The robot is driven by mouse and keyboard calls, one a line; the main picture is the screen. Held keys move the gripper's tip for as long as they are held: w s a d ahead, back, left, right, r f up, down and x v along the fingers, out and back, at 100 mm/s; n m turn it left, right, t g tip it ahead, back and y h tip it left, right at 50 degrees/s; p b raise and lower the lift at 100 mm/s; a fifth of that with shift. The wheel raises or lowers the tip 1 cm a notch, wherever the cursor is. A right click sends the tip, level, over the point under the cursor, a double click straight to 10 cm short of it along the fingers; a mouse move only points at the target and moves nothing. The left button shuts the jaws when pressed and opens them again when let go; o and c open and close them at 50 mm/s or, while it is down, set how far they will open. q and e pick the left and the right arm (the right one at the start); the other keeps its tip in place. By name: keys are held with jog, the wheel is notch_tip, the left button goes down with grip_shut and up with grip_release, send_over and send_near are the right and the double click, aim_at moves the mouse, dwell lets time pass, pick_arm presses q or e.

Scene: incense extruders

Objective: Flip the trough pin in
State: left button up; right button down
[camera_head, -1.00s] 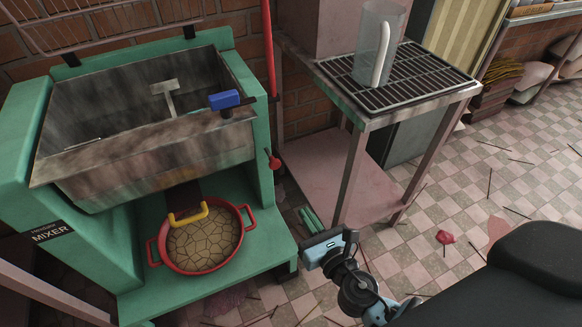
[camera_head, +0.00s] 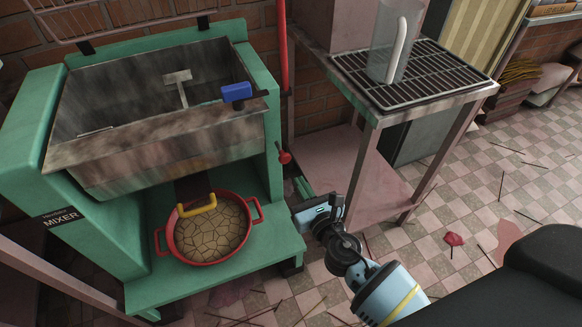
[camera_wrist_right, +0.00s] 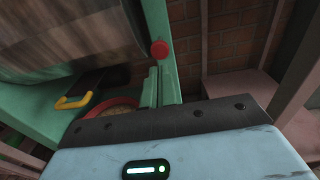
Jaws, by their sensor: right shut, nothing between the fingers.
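The mixer (camera_head: 105,240) is a green frame holding a grey, worn metal trough (camera_head: 170,150). A red-knobbed pin (camera_head: 284,157) sticks out at the frame's right side; its red knob (camera_wrist_right: 160,49) also shows in the right wrist view. I take it to be the trough pin. A blue handle (camera_head: 236,92) sits on the trough's right rim. My right gripper (camera_head: 303,188) is shut and empty, below the red knob and apart from it. Its fingers (camera_wrist_right: 158,86) show beneath the knob in the wrist view. My left gripper is not in view.
A red pan (camera_head: 208,228) with cracked tan contents stands under the trough, with a yellow handle (camera_head: 197,205) above it. A pink stand (camera_head: 375,122) with a rack and clear jug (camera_head: 397,45) is close right of the mixer. Thin sticks litter the tiled floor.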

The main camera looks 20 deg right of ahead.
aim_at(287, 158)
jog(key=w, duration=0.5)
jog(key=shift+w+a+f+b, duration=0.15)
jog(key=shift+w+a+b, duration=0.1)
jog(key=shift+b, duration=0.15)
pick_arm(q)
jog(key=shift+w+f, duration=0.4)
pick_arm(e)
jog(key=shift+w, duration=0.6)
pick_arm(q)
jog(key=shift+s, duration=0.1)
pick_arm(e)
jog(key=w+b, duration=0.1)
jog(key=w, duration=0.2)
jog(key=shift+w, duration=0.4)
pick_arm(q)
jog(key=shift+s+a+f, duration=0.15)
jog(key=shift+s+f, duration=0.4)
pick_arm(e)
jog(key=shift+w+r, duration=0.1)
jog(key=shift+r, duration=0.1)
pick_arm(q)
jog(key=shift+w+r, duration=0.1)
pick_arm(e)
jog(key=shift+d, duration=0.1)
